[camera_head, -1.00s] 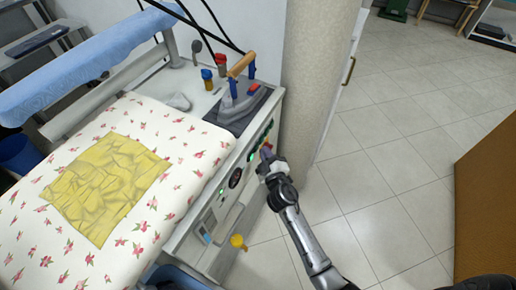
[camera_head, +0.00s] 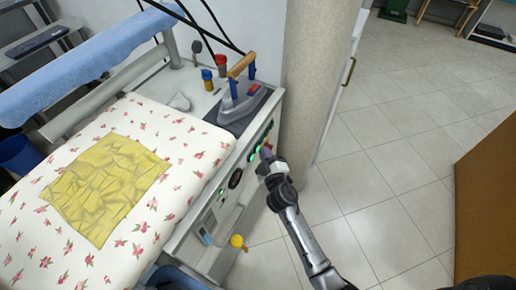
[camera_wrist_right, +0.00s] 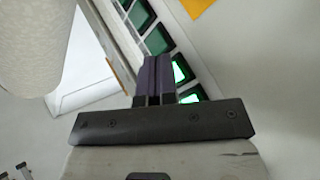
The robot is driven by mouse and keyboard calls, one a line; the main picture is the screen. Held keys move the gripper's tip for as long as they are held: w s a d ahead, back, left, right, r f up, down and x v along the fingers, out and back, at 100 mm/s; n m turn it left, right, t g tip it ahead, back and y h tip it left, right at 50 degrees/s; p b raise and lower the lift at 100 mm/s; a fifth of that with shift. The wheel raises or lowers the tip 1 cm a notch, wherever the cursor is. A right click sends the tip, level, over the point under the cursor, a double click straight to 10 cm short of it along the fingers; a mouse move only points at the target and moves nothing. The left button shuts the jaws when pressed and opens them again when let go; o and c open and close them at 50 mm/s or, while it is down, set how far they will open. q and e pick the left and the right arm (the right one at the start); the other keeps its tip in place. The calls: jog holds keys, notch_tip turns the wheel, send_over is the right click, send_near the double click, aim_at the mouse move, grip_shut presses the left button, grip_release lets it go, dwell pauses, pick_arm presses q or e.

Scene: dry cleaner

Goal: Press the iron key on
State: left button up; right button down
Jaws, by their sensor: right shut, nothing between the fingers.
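The control panel (camera_head: 212,212) is on the front of the ironing table and carries a slanted row of dark keys. In the right wrist view, two keys glow green (camera_wrist_right: 181,72) beside and below my fingertips. A key with no bright glow (camera_wrist_right: 159,39) lies just past the tips. Which one is the iron key I cannot tell. My right gripper (camera_head: 266,152) is shut and empty, its tips at the key row; it also shows in the wrist view (camera_wrist_right: 157,62). Whether the tips touch a key is unclear. My left gripper is not in view.
An iron (camera_head: 240,100) with a wooden handle rests on a dark pad at the table's back right corner. A yellow cloth (camera_head: 105,188) lies on the flowered cover. A round column (camera_head: 312,80) stands close behind the right gripper.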

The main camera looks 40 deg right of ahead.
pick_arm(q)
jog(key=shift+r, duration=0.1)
pick_arm(e)
jog(key=shift+s+d, duration=0.15)
jog(key=shift+s, duration=0.2)
pick_arm(q)
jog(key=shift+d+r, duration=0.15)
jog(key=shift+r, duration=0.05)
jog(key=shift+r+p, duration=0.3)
jog(key=shift+p, duration=0.25)
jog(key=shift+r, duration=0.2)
pick_arm(e)
jog(key=s+d, duration=0.2)
jog(key=s, duration=0.3)
jog(key=shift+s+d, duration=0.15)
jog(key=shift+d, duration=0.25)
pick_arm(q)
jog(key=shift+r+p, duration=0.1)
jog(key=shift+p, duration=0.2)
dwell(0.9)
